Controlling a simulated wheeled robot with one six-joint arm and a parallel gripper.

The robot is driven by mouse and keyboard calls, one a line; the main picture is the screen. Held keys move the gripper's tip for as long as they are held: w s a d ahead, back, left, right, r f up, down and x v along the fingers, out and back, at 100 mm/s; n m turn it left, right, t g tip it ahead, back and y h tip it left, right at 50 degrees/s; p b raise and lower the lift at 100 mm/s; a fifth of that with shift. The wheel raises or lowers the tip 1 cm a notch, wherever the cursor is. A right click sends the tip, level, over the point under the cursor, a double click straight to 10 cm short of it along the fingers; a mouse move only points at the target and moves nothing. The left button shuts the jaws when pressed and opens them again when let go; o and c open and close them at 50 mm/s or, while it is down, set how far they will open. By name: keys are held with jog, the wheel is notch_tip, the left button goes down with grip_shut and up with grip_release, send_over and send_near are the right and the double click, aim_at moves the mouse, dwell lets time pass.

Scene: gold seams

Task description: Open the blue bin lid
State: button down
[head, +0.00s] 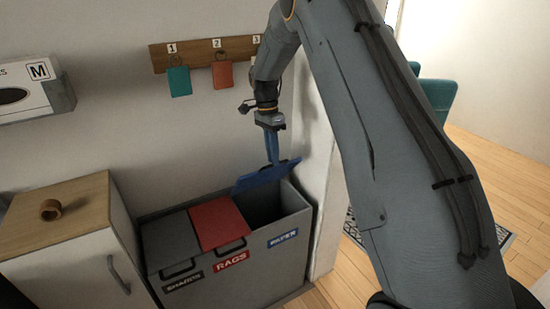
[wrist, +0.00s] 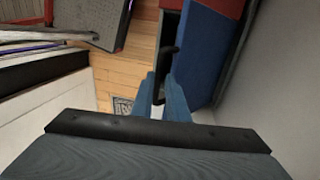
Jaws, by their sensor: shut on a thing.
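The blue bin lid (head: 262,178) is tilted up at its front edge, and the dark inside of its compartment (head: 266,209) shows below it. My gripper (head: 274,160) points down at the raised edge of the lid and is shut on its black handle (head: 291,163). The exact contact is partly hidden by the fingers.
The red lid (head: 217,222) and a grey lid (head: 171,241) beside it are closed on the grey bin unit (head: 262,267). A cabinet (head: 75,254) stands at left. The wall is close behind, with a hook rack (head: 190,52) above. A wall end (head: 325,185) stands right of the bins.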

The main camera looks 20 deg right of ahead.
jog(key=shift+w+a+f, duration=0.3)
jog(key=shift+f, duration=0.1)
jog(key=shift+w+f, duration=0.3)
jog(key=shift+f, duration=0.05)
jog(key=c, duration=1.8)
grip_release()
jog(key=shift+r, duration=0.1)
jog(key=shift+c, duration=0.2)
jog(key=shift+s, duration=0.1)
jog(key=shift+d+r, duration=0.1)
jog(key=shift+d, duration=0.05)
jog(key=shift+r, duration=0.15)
jog(key=b+v, duration=0.1)
jog(key=v, duration=0.6)
jog(key=shift+r, duration=0.35)
